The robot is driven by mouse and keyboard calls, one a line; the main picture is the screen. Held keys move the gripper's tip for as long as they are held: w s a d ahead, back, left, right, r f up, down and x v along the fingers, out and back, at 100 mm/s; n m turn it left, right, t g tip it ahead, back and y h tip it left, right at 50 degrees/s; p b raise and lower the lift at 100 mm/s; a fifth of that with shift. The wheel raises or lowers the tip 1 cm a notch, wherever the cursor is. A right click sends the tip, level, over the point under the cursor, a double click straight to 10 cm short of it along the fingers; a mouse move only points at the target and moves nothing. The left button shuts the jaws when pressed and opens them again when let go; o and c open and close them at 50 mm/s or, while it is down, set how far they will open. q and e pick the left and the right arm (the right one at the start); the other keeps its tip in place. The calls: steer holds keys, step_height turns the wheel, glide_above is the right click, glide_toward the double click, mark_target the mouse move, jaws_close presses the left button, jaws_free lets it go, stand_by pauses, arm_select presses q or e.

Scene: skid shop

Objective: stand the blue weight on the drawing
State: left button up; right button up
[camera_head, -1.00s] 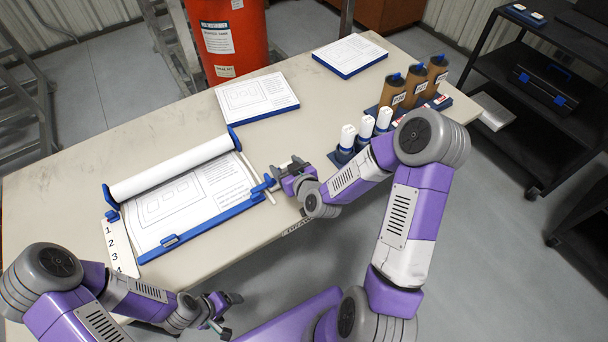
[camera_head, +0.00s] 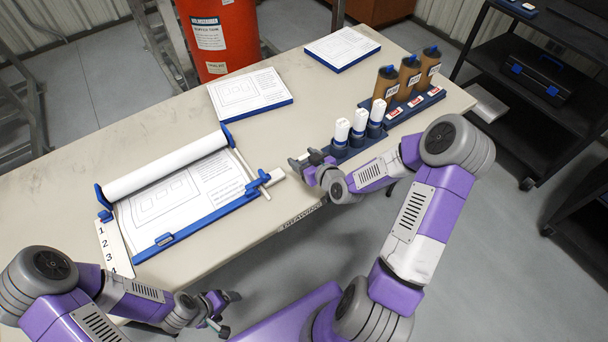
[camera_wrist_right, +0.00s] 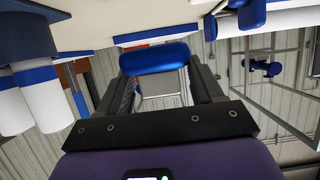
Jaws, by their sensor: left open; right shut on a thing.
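The drawing (camera_head: 170,199) lies in a blue-edged frame on the table, partly unrolled from a white roll (camera_head: 165,167) along its far side. My right gripper (camera_head: 309,159) is to the right of the drawing, close to the blue bottle rack. In the right wrist view a rounded blue piece (camera_wrist_right: 155,57), apparently the blue weight, sits between the fingers of my right gripper (camera_wrist_right: 158,75), which is shut on it. In the head view the weight cannot be made out. My left gripper (camera_head: 226,311) is open and empty in front of the table's near edge.
White bottles (camera_head: 341,132) and brown bottles (camera_head: 409,74) stand in blue racks at the right. A blue crank (camera_head: 258,182) sits at the frame's right end.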

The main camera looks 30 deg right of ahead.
step_height(320, 180, down, 7)
steer(key=shift+w+r+b, duration=0.1)
steer(key=shift+r+b, duration=0.05)
steer(key=shift+b, duration=0.8)
steer(key=shift+r, duration=0.1)
steer(key=shift+f, duration=0.2)
steer(key=o, duration=1.4)
steer(key=shift+c, duration=0.2)
